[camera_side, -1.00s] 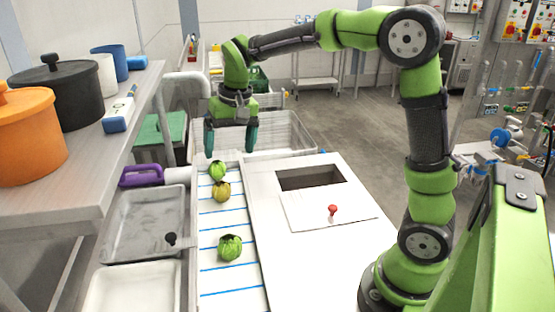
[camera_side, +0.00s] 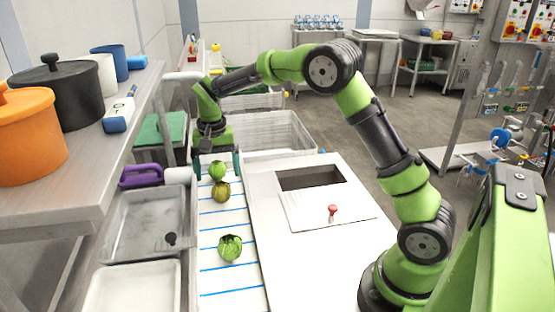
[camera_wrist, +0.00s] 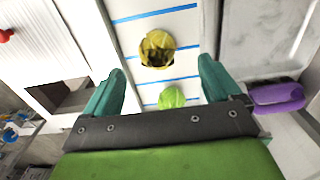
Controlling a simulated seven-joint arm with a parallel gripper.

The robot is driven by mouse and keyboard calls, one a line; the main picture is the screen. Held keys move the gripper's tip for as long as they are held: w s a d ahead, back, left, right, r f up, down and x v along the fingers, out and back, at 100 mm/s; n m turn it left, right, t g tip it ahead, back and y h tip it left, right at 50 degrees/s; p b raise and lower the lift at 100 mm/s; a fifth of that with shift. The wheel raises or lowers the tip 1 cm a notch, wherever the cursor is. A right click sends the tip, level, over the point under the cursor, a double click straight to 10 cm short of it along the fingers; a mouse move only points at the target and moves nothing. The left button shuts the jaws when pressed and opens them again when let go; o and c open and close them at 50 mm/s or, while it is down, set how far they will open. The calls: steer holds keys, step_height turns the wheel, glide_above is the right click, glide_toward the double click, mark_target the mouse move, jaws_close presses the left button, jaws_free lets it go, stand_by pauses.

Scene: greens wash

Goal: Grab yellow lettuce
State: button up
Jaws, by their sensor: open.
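The yellow lettuce (camera_side: 221,191) lies on the white strip with blue lines (camera_side: 228,273), just in front of a green lettuce (camera_side: 217,170). A second green lettuce (camera_side: 230,248) lies nearer on the strip. My gripper (camera_side: 217,167) is open above the far end of the strip, its fingers either side of the far green lettuce in the side view. In the wrist view, the yellow lettuce (camera_wrist: 157,48) is beyond the fingertips, and the far green lettuce (camera_wrist: 171,98) shows between the fingers, partly hidden by the gripper body. Nothing is held.
A white board with a dark opening (camera_side: 311,178) and a red-knobbed lid (camera_side: 326,211) is right of the strip. Grey trays (camera_side: 146,222) and a purple-handled object (camera_side: 140,176) are to the left. A clear bin (camera_side: 270,134) stands behind. A shelf with pots overhangs the left.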

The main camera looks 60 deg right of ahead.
mark_target(220, 182)
steer(key=shift+s+a+f, duration=0.1)
steer(key=shift+s+f, duration=0.05)
steer(key=shift+f, duration=1.55)
steer(key=shift+s+f, duration=0.15)
steer(key=shift+f, duration=1.5)
steer(key=c, duration=1.2)
